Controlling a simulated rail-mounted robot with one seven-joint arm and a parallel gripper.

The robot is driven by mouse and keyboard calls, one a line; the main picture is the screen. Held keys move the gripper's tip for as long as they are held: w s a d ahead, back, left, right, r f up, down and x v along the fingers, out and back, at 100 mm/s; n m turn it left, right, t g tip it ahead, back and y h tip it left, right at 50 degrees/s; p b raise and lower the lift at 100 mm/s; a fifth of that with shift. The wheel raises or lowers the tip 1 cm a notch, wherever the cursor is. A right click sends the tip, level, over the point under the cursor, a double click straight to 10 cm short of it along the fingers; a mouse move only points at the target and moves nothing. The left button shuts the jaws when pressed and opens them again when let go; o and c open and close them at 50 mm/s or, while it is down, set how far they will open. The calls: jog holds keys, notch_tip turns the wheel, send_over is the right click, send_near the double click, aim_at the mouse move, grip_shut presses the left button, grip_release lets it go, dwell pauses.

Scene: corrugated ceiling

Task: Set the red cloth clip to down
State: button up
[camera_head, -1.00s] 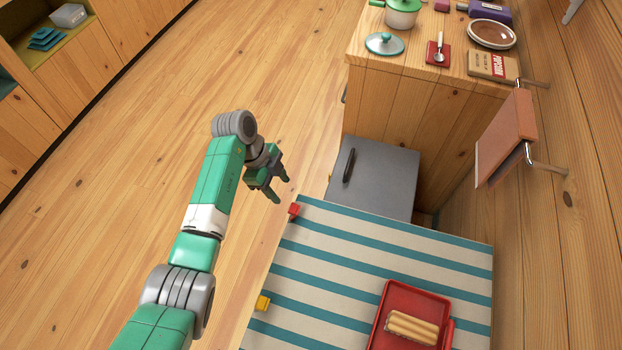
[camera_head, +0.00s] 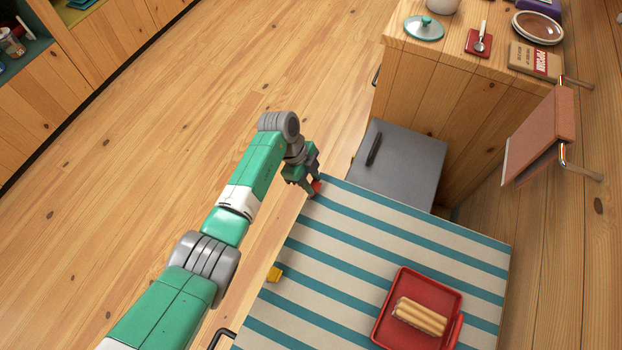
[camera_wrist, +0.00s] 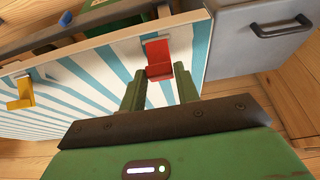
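The red cloth clip (camera_wrist: 158,57) sits on the edge of the blue-and-white striped cloth (camera_wrist: 85,78). In the wrist view its tall flat part stands against the cloth, with a short ledge jutting out at its lower end. In the head view the clip (camera_head: 317,186) is partly hidden by my gripper (camera_head: 309,187). In the wrist view my gripper (camera_wrist: 160,85) is open, with one finger on each side just below the clip's ledge. Nothing is held between the fingers. I cannot tell whether a finger touches the clip.
A yellow clip (camera_wrist: 24,92) sits farther along the same cloth edge. A red tray (camera_head: 381,335) with pale rolls (camera_head: 420,317) lies on the cloth. A grey cabinet (camera_head: 405,165) with a dark handle stands beyond the table. Open floor lies left of the table.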

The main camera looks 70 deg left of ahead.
jog(key=c, duration=0.5)
jog(key=shift+o, duration=0.2)
jog(key=shift+w+d+r+g+y+p, duration=0.15)
jog(key=shift+w+d+g+y+p, duration=0.5)
jog(key=shift+g+y+p, duration=0.3)
jog(key=shift+w+d+f+g+y+p, duration=0.2)
jog(key=shift+w+d+g+y+p, duration=0.25)
jog(key=shift+g+y+p, duration=0.15)
jog(key=shift+w+d+f+g+y, duration=0.35)
jog(key=shift+g+y, duration=0.2)
jog(key=shift+y, duration=0.1)
jog(key=f+g+y+b, duration=0.1)
jog(key=w+d+f+g+y+b, duration=0.1)
jog(key=shift+w+d+y, duration=0.15)
jog(key=shift+y, duration=0.15)
jog(key=g+y+b, duration=0.1)
jog(key=b, duration=0.1)
jog(key=d+f+g+y+b, duration=0.1)
jog(key=b, duration=0.1)
jog(key=shift+w+f, duration=0.25)
jog(key=shift+w, duration=0.1)
jog(key=shift+w+f+g+y+b, duration=0.15)
jog(key=shift+f+g+y+b, duration=0.15)
jog(key=shift+g+y+b, duration=0.6)
jog(key=shift+d+h+b, duration=0.1)
jog(key=shift+h+b, duration=0.2)
jog(key=shift+b, duration=0.1)
